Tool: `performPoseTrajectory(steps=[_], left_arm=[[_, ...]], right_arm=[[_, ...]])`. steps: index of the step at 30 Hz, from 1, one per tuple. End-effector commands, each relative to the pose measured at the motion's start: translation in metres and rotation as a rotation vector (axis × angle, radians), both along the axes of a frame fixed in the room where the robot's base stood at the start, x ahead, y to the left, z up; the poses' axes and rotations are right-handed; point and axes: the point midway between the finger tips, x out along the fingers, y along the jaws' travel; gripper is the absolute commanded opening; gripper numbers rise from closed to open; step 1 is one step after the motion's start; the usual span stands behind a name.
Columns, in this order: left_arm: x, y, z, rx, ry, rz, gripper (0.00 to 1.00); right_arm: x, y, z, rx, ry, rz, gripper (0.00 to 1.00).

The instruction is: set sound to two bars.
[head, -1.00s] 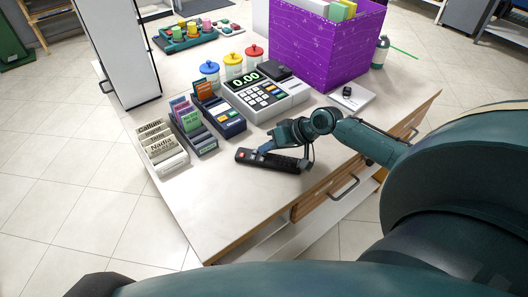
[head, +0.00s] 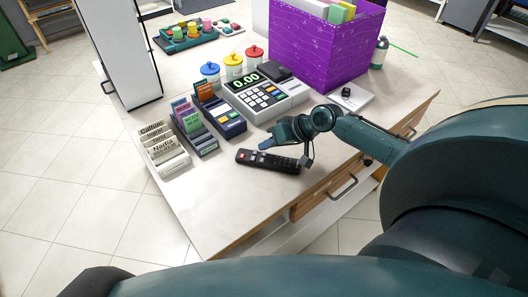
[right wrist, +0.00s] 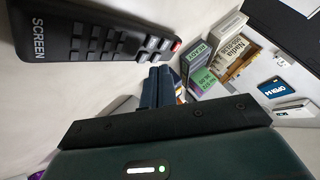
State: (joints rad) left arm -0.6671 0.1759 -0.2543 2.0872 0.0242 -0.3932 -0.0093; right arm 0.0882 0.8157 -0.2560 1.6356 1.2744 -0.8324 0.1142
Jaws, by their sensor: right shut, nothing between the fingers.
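A black remote (head: 268,160) with rows of buttons and a red button lies flat on the counter near its front edge. It also shows in the right wrist view (right wrist: 95,35), with the word SCREEN on one end and its red button at the other. My right gripper (head: 266,144) is shut and empty, its fingertips just behind the remote and apparently a little above the counter. In the right wrist view its closed fingers (right wrist: 158,84) are beside the remote's button end, apart from it. No sound bars can be seen. My left gripper is out of view.
Card holders (head: 190,128), a name-tag rack (head: 163,148) and a cash register (head: 262,92) stand behind and left of the remote. A purple box (head: 325,45) stands at the back right. The counter (head: 215,200) in front of the remote is clear.

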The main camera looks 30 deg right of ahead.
Motion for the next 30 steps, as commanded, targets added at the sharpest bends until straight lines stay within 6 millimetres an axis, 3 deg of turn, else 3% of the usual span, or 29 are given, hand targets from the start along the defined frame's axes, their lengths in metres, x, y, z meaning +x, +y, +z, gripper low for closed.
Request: performPoseTrajectory(steps=[14, 30], left_arm=[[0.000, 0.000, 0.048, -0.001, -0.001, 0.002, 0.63], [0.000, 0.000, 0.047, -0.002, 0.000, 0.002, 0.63]], right_arm=[[0.000, 0.000, 0.049, 0.000, 0.000, 0.000, 0.00], [0.000, 0.000, 0.048, 0.000, -0.001, -0.001, 0.00]])
